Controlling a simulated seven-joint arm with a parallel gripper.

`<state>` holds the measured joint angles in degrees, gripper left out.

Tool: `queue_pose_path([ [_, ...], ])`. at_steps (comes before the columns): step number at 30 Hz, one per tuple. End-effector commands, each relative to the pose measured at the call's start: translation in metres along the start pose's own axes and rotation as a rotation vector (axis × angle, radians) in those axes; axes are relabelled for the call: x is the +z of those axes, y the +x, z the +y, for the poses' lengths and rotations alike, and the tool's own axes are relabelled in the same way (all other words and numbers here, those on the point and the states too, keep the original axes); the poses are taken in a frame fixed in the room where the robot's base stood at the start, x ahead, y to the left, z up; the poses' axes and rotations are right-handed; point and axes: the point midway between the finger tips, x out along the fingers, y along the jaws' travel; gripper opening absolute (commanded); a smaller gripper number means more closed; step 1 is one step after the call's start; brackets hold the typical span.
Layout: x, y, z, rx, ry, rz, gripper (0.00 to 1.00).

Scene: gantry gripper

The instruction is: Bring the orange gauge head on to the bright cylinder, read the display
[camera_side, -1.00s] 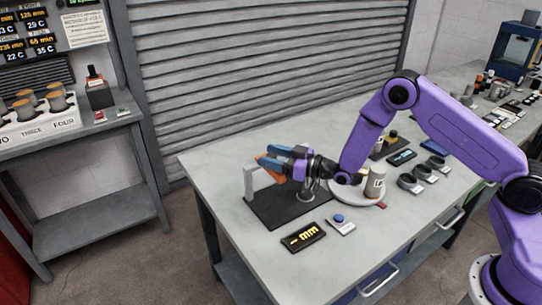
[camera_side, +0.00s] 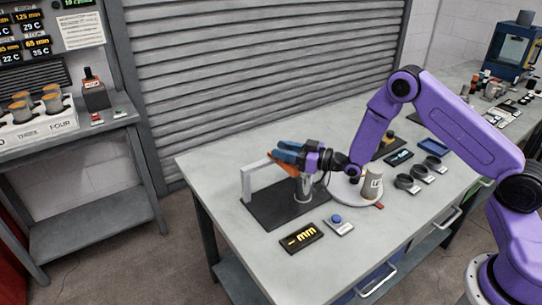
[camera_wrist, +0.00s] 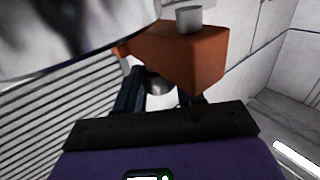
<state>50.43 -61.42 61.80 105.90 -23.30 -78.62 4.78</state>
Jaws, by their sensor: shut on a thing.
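My gripper (camera_side: 288,153), with blue fingers, is shut on the orange gauge head (camera_side: 284,161). The head is beside the grey gantry bar (camera_side: 258,166) above the black base plate (camera_side: 262,210). The bright cylinder (camera_side: 304,188) stands upright on the plate, below and right of the head; I cannot tell whether they touch. In the wrist view the orange head (camera_wrist: 205,58) has a short grey stub on top, and a large shiny round surface (camera_wrist: 75,40), likely the cylinder, fills the upper left. The display (camera_side: 302,237) shows a dash and "mm".
A small box with a blue button (camera_side: 338,222) sits beside the display. A round white plate (camera_side: 347,193) carrying a labelled grey cylinder (camera_side: 372,182) is close to my wrist. Several dark rings (camera_side: 408,184) lie further right. The table's front left is clear.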

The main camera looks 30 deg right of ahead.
Motion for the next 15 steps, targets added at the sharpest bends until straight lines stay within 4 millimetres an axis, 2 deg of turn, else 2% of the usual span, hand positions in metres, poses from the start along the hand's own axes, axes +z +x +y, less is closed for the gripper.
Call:
queue_pose_path([
  [1, -0.001, -0.007, 0.013, 0.008, 0.0, 0.001, 0.0],
  [6, -0.001, -0.022, 0.034, 0.005, 0.001, 0.002, 0.0],
  [15, -0.001, -0.025, 0.038, 0.003, 0.001, 0.002, 0.0],
])
